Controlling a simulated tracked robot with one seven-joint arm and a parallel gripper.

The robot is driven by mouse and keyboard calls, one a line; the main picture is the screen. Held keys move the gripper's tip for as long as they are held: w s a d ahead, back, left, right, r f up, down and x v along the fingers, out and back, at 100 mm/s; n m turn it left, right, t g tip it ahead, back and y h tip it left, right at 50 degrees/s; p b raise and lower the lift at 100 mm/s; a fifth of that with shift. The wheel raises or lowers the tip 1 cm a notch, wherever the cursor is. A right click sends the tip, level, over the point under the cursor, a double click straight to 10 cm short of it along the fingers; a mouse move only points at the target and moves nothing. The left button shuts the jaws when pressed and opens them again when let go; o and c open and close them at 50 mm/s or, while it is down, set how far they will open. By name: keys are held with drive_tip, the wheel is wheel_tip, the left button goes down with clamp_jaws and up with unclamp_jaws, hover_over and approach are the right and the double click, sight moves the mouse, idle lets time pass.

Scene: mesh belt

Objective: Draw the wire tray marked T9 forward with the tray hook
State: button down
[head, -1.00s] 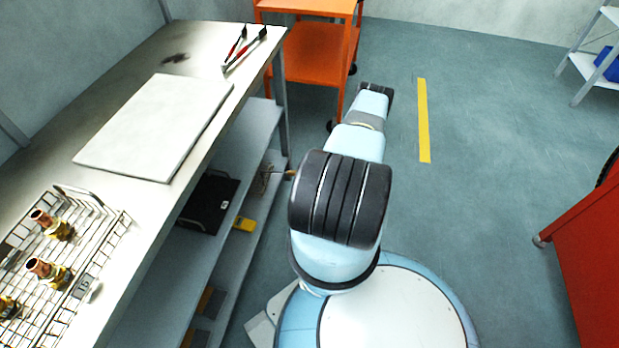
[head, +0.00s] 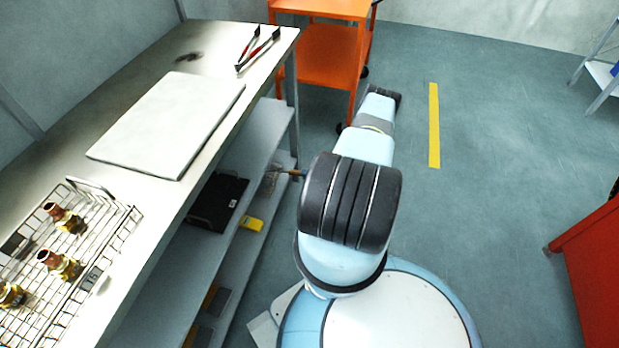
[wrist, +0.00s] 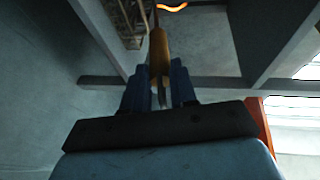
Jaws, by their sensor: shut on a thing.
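In the wrist view my gripper (wrist: 159,90) is shut on the yellow-brown handle of the tray hook (wrist: 158,50). The handle points away from my gripper, and its far end runs to the top edge. In the head view a short brown rod end, seemingly the hook (head: 291,172), shows left of my arm, which hides my gripper. A wire tray (head: 127,232) holding several brass and copper fittings stands on the bench at lower left. Its small tag (head: 90,278) is too blurred to read surely. A wire-like thing (head: 271,181) shows on the under-shelf near the rod end.
A pale board (head: 170,125) and red-handled tongs (head: 260,50) lie on the bench (head: 215,40). A black tray (head: 217,200) and a yellow device (head: 252,224) are on the shelves below. An orange cart (head: 320,60) stands behind, a red cabinet (head: 590,260) at right. The floor between is clear.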

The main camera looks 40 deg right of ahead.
drive_tip(key=shift+r, duration=4.25)
drive_tip(key=s+d, duration=0.7)
drive_tip(key=s, duration=0.2)
drive_tip(key=shift+s+d, duration=0.2)
drive_tip(key=shift+d, duration=0.05)
drive_tip(key=shift+s, duration=0.15)
